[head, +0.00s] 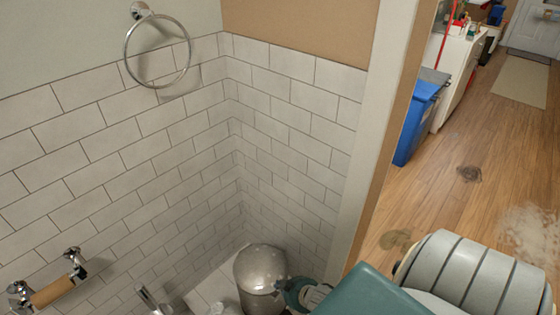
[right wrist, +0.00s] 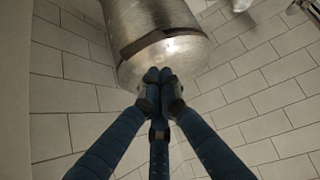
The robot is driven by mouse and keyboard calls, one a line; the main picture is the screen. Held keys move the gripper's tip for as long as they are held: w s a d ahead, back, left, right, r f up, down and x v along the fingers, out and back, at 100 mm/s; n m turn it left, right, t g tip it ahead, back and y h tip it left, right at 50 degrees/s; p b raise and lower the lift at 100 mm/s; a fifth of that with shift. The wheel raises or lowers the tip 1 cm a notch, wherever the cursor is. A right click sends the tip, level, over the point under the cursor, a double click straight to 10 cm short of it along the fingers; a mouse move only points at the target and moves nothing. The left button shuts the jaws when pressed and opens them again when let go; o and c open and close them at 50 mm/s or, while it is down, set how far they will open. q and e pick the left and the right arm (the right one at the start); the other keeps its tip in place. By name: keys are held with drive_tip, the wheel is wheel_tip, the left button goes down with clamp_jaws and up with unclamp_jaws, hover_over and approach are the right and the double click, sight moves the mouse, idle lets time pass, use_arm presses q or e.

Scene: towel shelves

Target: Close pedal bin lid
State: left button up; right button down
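The pedal bin (head: 260,272) is a shiny metal cylinder in the tiled corner, low in the head view. Its domed lid (right wrist: 190,52) shows in the right wrist view, with a dark band between it and the metal body (right wrist: 150,15). The lid looks down or nearly down; I cannot tell whether it is fully closed. My right gripper (right wrist: 160,76) has its blue fingers brought together, tips at the lid's edge, with nothing held between them. Contact with the lid is unclear. In the head view the right gripper (head: 296,292) is just right of the bin. My left gripper is out of view.
White tiled walls (head: 180,160) close in behind and left of the bin. A toilet-roll holder (head: 50,290) and a towel ring (head: 157,50) are on the left wall. A door frame (head: 372,130) stands right of the bin, with open wooden floor (head: 480,180) beyond.

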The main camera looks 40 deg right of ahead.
idle(0.3)
wheel_tip(320, 180, up, 4)
drive_tip(key=p, duration=0.4)
drive_tip(key=s+f+b, duration=0.2)
drive_tip(key=s+f, duration=0.1)
drive_tip(key=s, duration=0.7)
drive_tip(key=s+a+f+n+g, duration=0.1)
drive_tip(key=s+a+f, duration=0.3)
drive_tip(key=s, duration=0.4)
drive_tip(key=s+a+f+n+g, duration=0.1)
drive_tip(key=s+a+f+g, duration=0.3)
drive_tip(key=s+f, duration=0.3)
drive_tip(key=s+a+f+n+g, duration=0.1)
drive_tip(key=s+a+f, duration=0.3)
drive_tip(key=s, duration=0.5)
wheel_tip(320, 180, down, 2)
drive_tip(key=shift+s+a+f+g+y, duration=0.1)
drive_tip(key=shift+s+a+g+y, duration=0.15)
drive_tip(key=shift+g, duration=0.45)
drive_tip(key=shift+w+d, duration=0.1)
